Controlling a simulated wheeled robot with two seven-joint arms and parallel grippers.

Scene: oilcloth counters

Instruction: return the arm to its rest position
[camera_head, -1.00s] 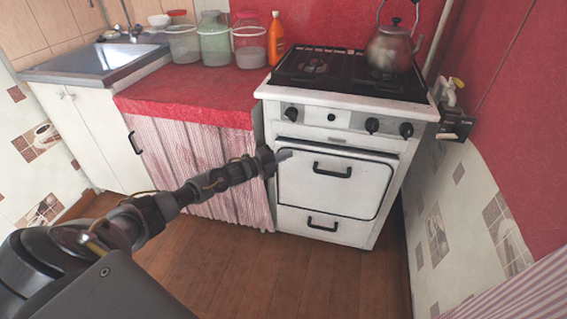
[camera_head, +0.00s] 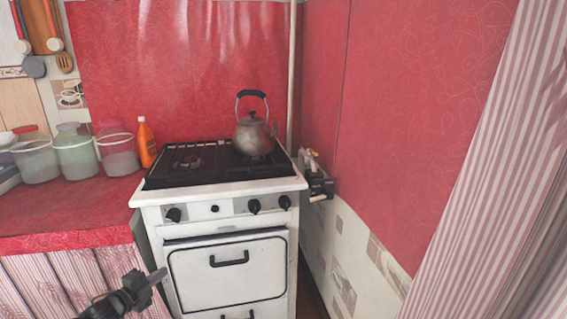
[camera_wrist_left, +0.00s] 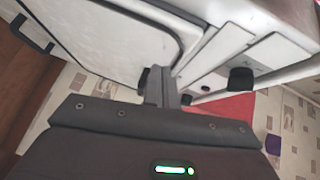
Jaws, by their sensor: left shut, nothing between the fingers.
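My left gripper (camera_head: 150,279) shows at the lower left of the head view, in front of the striped curtain and beside the left edge of the white stove (camera_head: 228,268). Its fingers are shut with nothing between them. In the left wrist view the shut fingers (camera_wrist_left: 160,85) point toward the stove front, with the oven door (camera_wrist_left: 105,40) and a black knob (camera_wrist_left: 241,78) close behind them. I cannot tell from these views whether the fingers touch the stove. My right gripper is not in view.
A kettle (camera_head: 253,137) stands on the stove top. An orange bottle (camera_head: 146,142) and several lidded jars stand on the red counter (camera_head: 70,208) at the left. A gas tap fitting (camera_head: 318,180) is on the wall right of the stove. A striped curtain (camera_head: 490,170) hangs at the right.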

